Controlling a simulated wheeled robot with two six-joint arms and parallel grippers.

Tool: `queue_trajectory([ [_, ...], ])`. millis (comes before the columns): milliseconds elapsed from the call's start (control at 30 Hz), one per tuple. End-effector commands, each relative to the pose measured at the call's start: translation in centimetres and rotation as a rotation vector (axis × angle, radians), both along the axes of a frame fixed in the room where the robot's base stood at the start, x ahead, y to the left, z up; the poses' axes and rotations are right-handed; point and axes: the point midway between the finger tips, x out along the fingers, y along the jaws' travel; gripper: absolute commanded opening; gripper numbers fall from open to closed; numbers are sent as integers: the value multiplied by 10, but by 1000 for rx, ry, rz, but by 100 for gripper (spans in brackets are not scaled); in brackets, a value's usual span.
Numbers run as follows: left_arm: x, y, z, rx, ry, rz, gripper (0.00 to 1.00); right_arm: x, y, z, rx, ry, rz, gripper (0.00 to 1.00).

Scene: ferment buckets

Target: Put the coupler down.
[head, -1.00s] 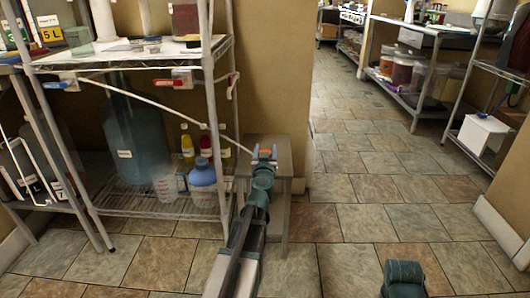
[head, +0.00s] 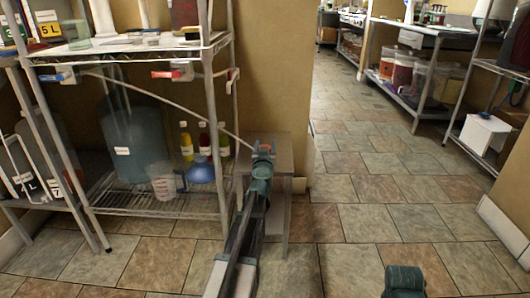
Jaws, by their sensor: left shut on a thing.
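My left gripper (head: 264,148) is shut on the coupler (head: 264,147), a small orange-red piece that shows between its fingertips. Most of the coupler is hidden by the fingers. The gripper is over the small grey table (head: 284,160) beside the wire shelf. I cannot tell whether the coupler touches the tabletop. A thin pale hose (head: 165,104) runs from the shelf's left side down to the gripper. My right gripper is out of view; only a teal part of that arm shows at the bottom.
The wire shelf (head: 150,210) holds a large blue carboy (head: 135,135), a clear measuring jug (head: 163,182), a blue round container (head: 201,172) and several bottles. Red-handled valves (head: 168,74) hang at its upper edge. Open tiled floor (head: 370,190) lies to the right.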

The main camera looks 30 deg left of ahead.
Motion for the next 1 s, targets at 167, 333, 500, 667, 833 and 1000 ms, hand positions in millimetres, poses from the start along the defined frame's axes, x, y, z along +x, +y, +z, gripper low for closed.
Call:
queue_trajectory([
  [167, 0, 0, -2, 0, 0, 0, 0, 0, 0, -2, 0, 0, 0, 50],
  [333, 0, 0, -4, 0, 0, 0, 0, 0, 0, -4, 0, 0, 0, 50],
  [500, 0, 0, -5, 0, 0, 0, 78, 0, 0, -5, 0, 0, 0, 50],
  [667, 0, 0, -5, 0, 0, 0, 90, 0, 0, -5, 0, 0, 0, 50],
  [833, 0, 0, -4, 0, 0, 0, 90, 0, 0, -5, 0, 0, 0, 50],
  [1000, 0, 0, 0, 0, 0, 0, 90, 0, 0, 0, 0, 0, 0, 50],
])
